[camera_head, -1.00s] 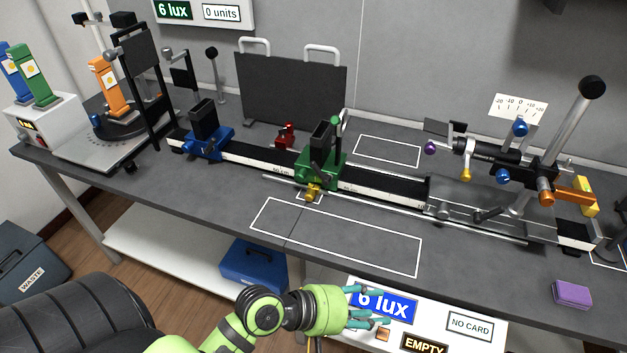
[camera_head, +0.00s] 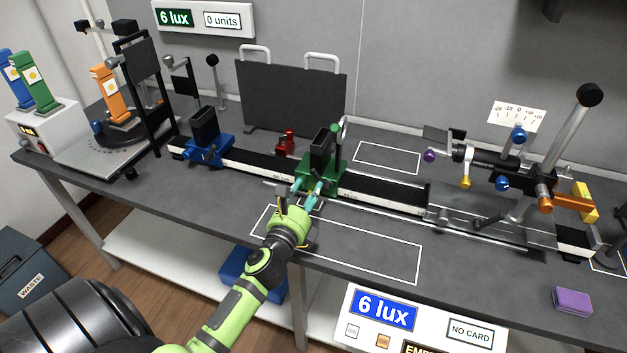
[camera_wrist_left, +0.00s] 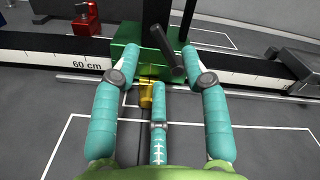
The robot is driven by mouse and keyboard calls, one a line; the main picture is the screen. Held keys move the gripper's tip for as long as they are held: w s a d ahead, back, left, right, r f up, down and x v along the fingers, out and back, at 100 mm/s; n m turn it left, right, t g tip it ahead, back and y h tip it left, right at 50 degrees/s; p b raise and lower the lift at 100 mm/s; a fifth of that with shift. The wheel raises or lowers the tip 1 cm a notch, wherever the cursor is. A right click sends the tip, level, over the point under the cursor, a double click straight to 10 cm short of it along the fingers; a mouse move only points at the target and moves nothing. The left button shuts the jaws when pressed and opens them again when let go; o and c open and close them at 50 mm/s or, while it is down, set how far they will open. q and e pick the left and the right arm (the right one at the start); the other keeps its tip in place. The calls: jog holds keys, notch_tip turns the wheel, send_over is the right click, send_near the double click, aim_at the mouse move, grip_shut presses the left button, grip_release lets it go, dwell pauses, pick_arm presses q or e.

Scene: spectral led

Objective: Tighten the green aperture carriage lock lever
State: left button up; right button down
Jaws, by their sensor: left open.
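The green aperture carriage (camera_head: 321,172) stands on the black rail, and its green base (camera_wrist_left: 128,45) shows in the left wrist view. A dark lever (camera_wrist_left: 164,48) sticks out tilted from its front, between my fingertips. A small yellow part (camera_wrist_left: 147,95) sits low at the carriage's front, partly behind my middle finger. I cannot tell how tight the lever is. My left gripper (camera_head: 311,194) is open just in front of the carriage; its teal fingers (camera_wrist_left: 160,65) lie on either side of the lever, and I see no clear grip. My right gripper is not in view.
A blue carriage (camera_head: 207,150) stands farther left on the rail (camera_head: 250,160). A lens and rod assembly (camera_head: 510,170) fills the right side. The outlined bench area (camera_head: 370,255) in front is clear.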

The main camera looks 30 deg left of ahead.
aim_at(321, 179)
pick_arm(q)
jog(key=shift+x, duration=2.3)
grip_shut()
